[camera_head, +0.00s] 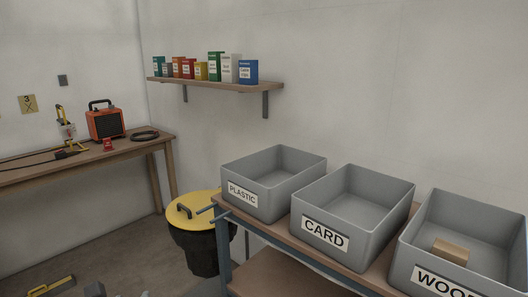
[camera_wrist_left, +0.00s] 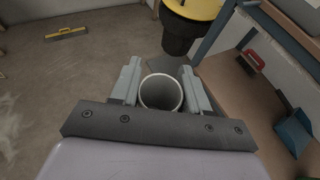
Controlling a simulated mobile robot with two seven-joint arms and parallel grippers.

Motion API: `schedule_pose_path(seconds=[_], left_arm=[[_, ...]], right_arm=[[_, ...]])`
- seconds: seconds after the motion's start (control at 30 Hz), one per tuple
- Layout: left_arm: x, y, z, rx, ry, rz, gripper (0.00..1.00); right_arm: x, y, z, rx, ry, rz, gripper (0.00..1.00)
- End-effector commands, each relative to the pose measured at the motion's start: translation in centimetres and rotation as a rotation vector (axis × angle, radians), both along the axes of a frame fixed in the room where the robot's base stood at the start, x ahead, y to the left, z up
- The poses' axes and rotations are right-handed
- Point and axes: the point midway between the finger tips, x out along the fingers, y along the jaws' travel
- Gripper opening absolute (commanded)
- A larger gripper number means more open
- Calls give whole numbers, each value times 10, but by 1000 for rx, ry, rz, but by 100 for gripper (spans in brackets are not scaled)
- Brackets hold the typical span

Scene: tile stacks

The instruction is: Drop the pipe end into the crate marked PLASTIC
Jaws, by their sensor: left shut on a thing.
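The pipe end (camera_wrist_left: 161,92) is a short grey tube, seen in the left wrist view with its round open end facing the camera. My left gripper (camera_wrist_left: 160,88) is shut on it, with a finger on each side. The grey crate marked PLASTIC (camera_head: 243,197) stands at the left of a row of crates in the head view. Its visible inside is empty. My right gripper is in neither view.
The CARD crate (camera_head: 326,236) looks empty; the WOOD crate (camera_head: 440,283) holds a wooden block (camera_head: 451,251). A black bin with a yellow lid (camera_head: 197,207) stands left of the crate bench. A wall shelf (camera_head: 220,86) with several boxes hangs behind. A red-handled brush (camera_wrist_left: 252,60) lies on the lower shelf.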

Motion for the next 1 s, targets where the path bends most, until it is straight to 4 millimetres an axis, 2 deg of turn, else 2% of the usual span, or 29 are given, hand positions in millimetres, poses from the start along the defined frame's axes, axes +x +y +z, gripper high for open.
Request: schedule_pose_path(seconds=[0.03, 0.13, 0.3, 0.4, 0.77, 0.87, 1.0], left_arm=[[-9, -12, 16, 0, -1, -58, 17], [-24, -34, 33, 0, -2, -163, 17], [-44, -58, 52, -1, -1, -282, 17], [-50, -64, 56, -1, -1, -315, 17], [-52, -66, 56, -2, 0, -324, 17], [-54, -66, 48, -5, 2, -323, 17], [-59, -66, 24, -9, 3, -319, 17]], right_arm=[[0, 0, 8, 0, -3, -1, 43], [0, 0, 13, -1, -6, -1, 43], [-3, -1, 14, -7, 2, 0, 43], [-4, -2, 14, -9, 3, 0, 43], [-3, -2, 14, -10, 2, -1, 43], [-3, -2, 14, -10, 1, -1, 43], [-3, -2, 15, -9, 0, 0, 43]])
